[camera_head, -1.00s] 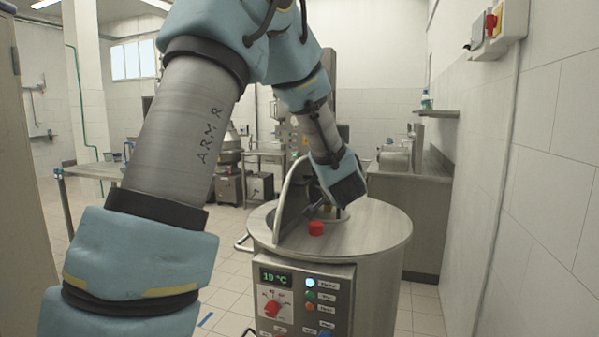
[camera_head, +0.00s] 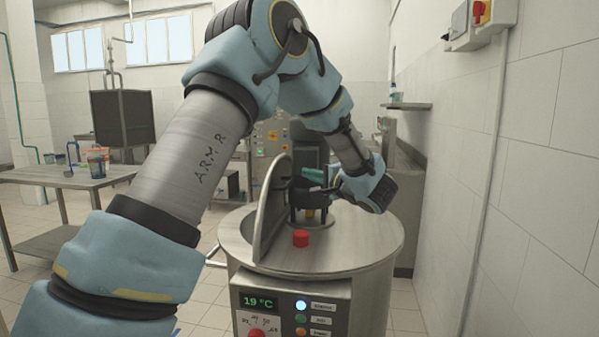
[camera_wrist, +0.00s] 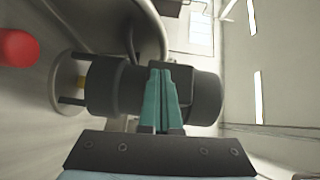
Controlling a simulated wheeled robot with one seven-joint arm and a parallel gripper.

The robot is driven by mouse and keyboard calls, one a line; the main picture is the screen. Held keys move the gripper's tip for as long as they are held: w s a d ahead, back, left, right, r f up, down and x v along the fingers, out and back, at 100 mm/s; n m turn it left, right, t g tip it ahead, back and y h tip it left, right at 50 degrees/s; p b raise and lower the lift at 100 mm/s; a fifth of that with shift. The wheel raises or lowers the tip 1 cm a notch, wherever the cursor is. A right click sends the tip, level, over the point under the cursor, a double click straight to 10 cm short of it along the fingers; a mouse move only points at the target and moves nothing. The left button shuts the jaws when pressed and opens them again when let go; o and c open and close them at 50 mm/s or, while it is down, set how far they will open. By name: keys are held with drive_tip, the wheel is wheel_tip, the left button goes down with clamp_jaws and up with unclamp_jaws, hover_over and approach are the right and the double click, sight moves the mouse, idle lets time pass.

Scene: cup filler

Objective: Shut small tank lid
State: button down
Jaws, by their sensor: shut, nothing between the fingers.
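The tank (camera_head: 345,240) is a round steel vessel with a flat top. Its small lid (camera_head: 270,208) stands open, upright and tilted on the left part of the top. My gripper (camera_head: 308,174) is above the tank top, to the right of the lid, with its teal fingers pointing left towards it. In the wrist view the fingers (camera_wrist: 161,92) are together and empty, in front of a dark cylindrical part (camera_wrist: 110,88). Part of the lid's curved rim (camera_wrist: 158,30) shows beyond them. Whether the fingertips touch the lid cannot be told.
A red knob (camera_head: 301,238) sits on the tank top near the lid; it also shows in the wrist view (camera_wrist: 17,47). A control panel (camera_head: 290,308) is on the tank's front. A steel table (camera_head: 75,178) stands left, a tiled wall (camera_head: 520,200) right.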

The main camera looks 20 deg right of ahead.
drive_tip(key=p+x, duration=0.1)
drive_tip(key=x, duration=0.2)
drive_tip(key=a+p+x, duration=0.1)
drive_tip(key=x, duration=0.2)
drive_tip(key=a+p+x, duration=0.1)
drive_tip(key=x, duration=0.3)
drive_tip(key=shift+s+a, duration=0.1)
drive_tip(key=shift+s, duration=0.15)
drive_tip(key=shift+w+a+f+p, duration=0.1)
drive_tip(key=shift+w+a+p, duration=0.15)
drive_tip(key=shift+a+p, duration=0.15)
drive_tip(key=shift+a, duration=0.1)
